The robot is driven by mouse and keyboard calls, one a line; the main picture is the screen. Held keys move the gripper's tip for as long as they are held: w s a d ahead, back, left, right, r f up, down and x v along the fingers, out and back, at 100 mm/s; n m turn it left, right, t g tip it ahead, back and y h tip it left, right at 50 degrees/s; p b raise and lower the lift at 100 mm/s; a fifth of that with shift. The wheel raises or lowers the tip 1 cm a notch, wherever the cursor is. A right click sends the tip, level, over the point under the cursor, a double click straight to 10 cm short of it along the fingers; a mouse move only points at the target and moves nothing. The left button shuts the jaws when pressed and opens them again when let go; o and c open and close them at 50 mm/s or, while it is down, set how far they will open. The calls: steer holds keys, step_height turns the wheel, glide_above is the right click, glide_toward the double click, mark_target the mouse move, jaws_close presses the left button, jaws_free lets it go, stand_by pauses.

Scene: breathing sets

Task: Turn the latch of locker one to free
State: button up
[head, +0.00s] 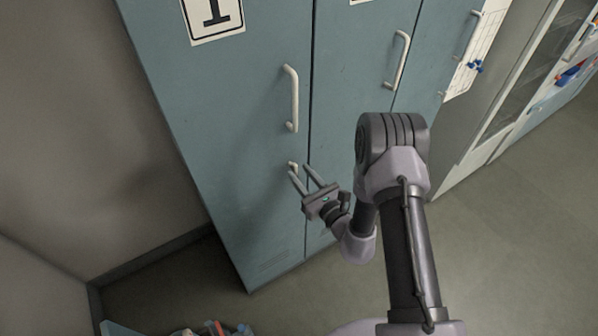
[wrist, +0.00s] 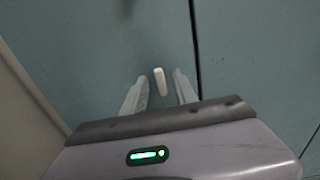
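Locker one (head: 215,110) is a tall blue-green door with a white sign reading "1" (head: 213,17) and a long pale handle (head: 292,98). Its small pale latch (head: 293,167) sits below the handle, near the door's right edge. My gripper (head: 302,178) is at the latch with its fingers apart. In the wrist view, the latch (wrist: 160,81) shows between and slightly beyond the two open fingertips (wrist: 159,88), apart from both. It looks close to upright there. In the head view, the gripper hides part of the latch's surroundings.
More blue-green lockers with pale handles (head: 398,60) stand to the right, one with a paper sheet (head: 477,48). A box of coloured items (head: 205,329) is on the floor at bottom left. A bare wall (head: 75,130) is at left. Floor at right is clear.

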steer(key=shift+x, duration=0.8)
jaws_close()
